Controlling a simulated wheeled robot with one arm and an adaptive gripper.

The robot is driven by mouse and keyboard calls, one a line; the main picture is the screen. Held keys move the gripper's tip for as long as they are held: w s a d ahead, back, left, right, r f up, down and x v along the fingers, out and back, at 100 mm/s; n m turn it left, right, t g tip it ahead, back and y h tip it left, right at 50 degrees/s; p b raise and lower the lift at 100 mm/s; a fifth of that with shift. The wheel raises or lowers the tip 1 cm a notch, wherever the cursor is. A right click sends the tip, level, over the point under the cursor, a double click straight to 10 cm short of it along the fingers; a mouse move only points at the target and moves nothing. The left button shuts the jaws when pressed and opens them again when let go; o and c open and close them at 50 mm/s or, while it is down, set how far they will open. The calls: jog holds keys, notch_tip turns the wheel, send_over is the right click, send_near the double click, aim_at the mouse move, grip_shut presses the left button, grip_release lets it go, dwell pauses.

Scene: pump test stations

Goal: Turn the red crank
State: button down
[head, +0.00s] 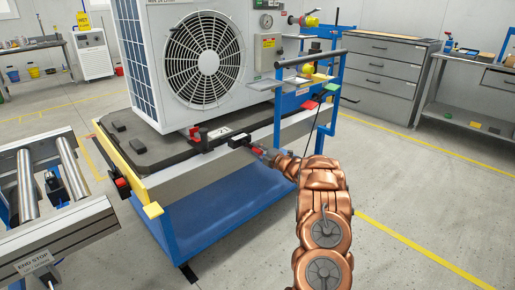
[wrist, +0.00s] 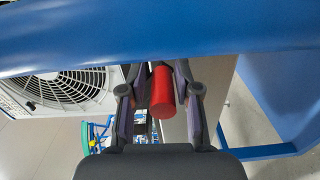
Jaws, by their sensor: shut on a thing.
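The red crank shows in the wrist view as a red cylindrical handle (wrist: 162,95) between the two grey fingers of my gripper (wrist: 160,76). The fingers are closed around it from both sides. In the head view my gripper (head: 263,152) is at the front edge of the pump unit's cart, with a small bit of the red handle (head: 258,151) showing at it. A black block (head: 239,140) sits on the cart's edge just left of the handle. The crank's arm and pivot are hidden or too small to make out.
A white fan unit (head: 205,60) stands on a dark base on the blue cart (head: 215,210). A blue upright frame (head: 334,100) with a grey bar stands right of my gripper. A roller conveyor (head: 60,235) is at the left.

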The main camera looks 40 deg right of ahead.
jog(key=shift+w+a, duration=0.15)
jog(key=shift+a, duration=0.1)
jog(key=c, duration=1)
grip_release()
jog(key=shift+d, duration=0.1)
jog(key=shift+s, duration=0.2)
jog(key=shift+s+d, duration=0.1)
jog(key=shift+s, duration=0.2)
jog(key=s, duration=1.1)
jog(key=shift+s+a, duration=0.1)
jog(key=shift+a, duration=0.1)
jog(key=shift+r, duration=0.1)
